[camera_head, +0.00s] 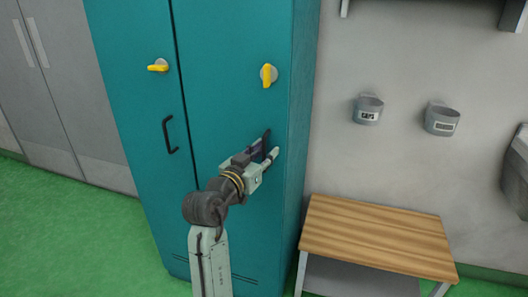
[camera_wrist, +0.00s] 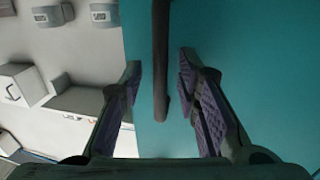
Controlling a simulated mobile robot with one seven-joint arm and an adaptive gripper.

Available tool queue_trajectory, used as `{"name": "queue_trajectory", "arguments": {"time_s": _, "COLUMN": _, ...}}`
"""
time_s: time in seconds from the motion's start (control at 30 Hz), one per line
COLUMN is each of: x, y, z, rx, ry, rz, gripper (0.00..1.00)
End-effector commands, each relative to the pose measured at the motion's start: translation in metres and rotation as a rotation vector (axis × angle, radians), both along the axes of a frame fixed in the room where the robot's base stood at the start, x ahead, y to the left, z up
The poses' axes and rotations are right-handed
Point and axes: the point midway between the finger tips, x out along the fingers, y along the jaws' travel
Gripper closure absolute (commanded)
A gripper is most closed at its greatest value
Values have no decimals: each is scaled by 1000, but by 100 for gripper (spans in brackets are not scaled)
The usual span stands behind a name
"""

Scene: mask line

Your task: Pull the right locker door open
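The teal locker's right door (camera_head: 225,90) is shut and carries a yellow knob (camera_head: 268,75) turned upright. My gripper (camera_head: 270,146) is at this door's right side, below the knob. In the wrist view, the door's dark handle (camera_wrist: 160,60) runs down between the two fingers of my gripper (camera_wrist: 160,85). The fingers are open, with a visible gap on each side of the handle. In the head view, my gripper hides the handle or most of it.
The left locker door (camera_head: 130,110) is shut, with a sideways yellow knob (camera_head: 158,66) and a black handle (camera_head: 170,135). A wooden-topped bench (camera_head: 375,235) stands close at the locker's right. Two grey wall cups (camera_head: 368,110) hang above it. Green floor lies in front.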

Motion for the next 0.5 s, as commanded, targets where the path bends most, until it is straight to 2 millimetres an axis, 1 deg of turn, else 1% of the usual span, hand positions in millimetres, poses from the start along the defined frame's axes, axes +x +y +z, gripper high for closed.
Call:
{"name": "queue_trajectory", "arguments": {"time_s": 0.07, "x": 0, "y": 0, "z": 0, "rx": 0, "ry": 0, "rz": 0, "gripper": 71}}
{"name": "queue_trajectory", "arguments": {"time_s": 0.5, "x": 0, "y": 0, "z": 0, "rx": 0, "ry": -1, "rz": 0, "gripper": 100}}
